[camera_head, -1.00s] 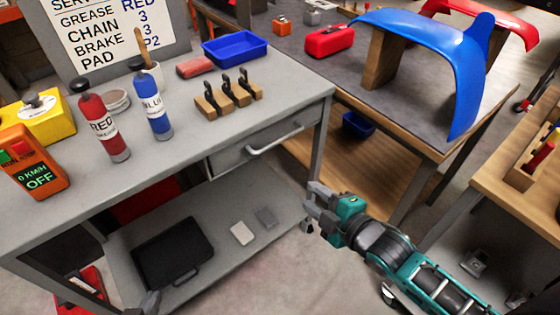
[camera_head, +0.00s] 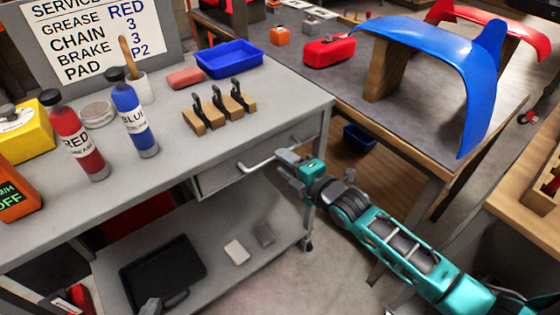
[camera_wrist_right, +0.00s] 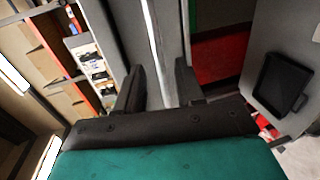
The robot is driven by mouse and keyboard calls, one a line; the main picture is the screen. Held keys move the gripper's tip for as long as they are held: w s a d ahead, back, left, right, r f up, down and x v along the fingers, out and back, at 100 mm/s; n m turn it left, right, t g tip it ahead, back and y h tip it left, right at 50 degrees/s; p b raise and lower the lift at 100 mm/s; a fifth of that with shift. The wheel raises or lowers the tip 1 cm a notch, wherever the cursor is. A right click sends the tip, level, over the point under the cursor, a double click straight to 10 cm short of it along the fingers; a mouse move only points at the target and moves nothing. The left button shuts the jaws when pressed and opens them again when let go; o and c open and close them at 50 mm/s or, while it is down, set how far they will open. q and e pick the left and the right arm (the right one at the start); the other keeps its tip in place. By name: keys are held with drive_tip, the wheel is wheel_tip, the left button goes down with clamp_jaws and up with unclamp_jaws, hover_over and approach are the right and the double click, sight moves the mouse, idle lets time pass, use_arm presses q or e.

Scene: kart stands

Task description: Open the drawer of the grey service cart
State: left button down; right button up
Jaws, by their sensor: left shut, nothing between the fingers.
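The grey service cart (camera_head: 175,155) stands at the left in the head view. Its drawer (camera_head: 222,180) sits under the top at the right end and looks shut, with a pale bar handle (camera_head: 257,164) across its front. My right gripper (camera_head: 284,162) is at the right part of the handle and hides it there. In the right wrist view its two dark fingers (camera_wrist_right: 160,88) are spread apart, with a pale bar beyond them; contact cannot be told. My left gripper (camera_head: 150,305) shows only as a grey tip at the bottom edge, shut and empty, in front of the lower shelf.
Red and blue bottles, wooden clip blocks (camera_head: 218,110) and a blue tray (camera_head: 230,59) stand on the cart top. A black case (camera_head: 162,272) lies on the lower shelf. A workbench (camera_head: 400,110) with a blue fender stands to the right. Floor is clear before the cart.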

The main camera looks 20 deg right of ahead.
drive_tip(key=shift+x, duration=1.35)
clamp_jaws()
